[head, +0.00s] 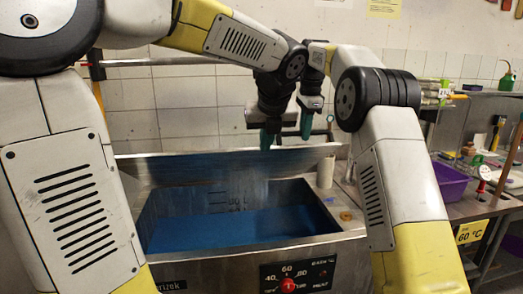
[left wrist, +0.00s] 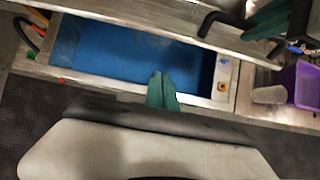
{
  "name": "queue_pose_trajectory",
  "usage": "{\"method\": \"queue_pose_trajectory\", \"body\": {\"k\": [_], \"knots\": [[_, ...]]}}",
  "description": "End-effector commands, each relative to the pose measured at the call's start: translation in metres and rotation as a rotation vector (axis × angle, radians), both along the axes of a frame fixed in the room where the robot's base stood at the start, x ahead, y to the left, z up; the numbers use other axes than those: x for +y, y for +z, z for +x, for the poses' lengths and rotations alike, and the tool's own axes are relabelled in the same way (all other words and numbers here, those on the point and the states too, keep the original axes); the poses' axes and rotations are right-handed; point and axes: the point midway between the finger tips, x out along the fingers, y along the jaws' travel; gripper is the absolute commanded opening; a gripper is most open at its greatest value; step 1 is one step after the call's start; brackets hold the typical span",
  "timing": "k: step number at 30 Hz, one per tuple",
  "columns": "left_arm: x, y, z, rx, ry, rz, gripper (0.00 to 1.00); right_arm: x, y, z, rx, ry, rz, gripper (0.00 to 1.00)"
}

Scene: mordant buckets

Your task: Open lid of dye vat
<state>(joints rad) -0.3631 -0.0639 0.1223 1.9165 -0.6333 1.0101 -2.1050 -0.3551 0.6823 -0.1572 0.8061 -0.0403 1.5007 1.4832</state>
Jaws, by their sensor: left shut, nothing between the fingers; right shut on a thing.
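The steel dye vat (head: 340,240) stands in front of me, with blue dye (head: 235,228) visible inside. Its lid (head: 220,165) is raised and leans up along the back edge; it also shows in the left wrist view (left wrist: 150,18). My left gripper (head: 267,139) is shut and empty above the vat; its green fingertips show in the left wrist view (left wrist: 160,90). My right gripper (head: 306,124) is shut at the lid's upper edge. In the left wrist view its green fingers (left wrist: 268,24) meet the dark lid handle (left wrist: 222,22), partly hiding it.
A red dial (head: 288,285) is on the vat's front panel. A pale cylinder (head: 325,172) stands on the vat's right rim. A purple bin (head: 450,186) sits on the bench at right. A tiled wall is behind the vat.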

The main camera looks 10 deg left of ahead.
Motion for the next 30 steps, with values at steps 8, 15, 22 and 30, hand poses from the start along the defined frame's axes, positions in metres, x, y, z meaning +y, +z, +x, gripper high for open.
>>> {"method": "queue_pose_trajectory", "body": {"k": [8,15,22,30], "knots": [[0.006,-0.032,0.020,0.007,-0.012,0.012,0.00,0.004,-0.005,0.001,0.002,0.005,0.003,0.00],[0.015,-0.076,0.047,0.006,-0.010,0.010,0.00,0.004,-0.005,0.001,0.002,0.005,0.003,0.00],[0.021,-0.062,0.068,-0.001,-0.010,0.007,0.00,0.004,-0.005,0.002,0.002,0.005,0.003,0.00],[0.024,-0.051,0.076,0.001,-0.009,0.007,0.00,0.004,-0.004,0.001,0.001,0.006,0.003,0.00]]}}
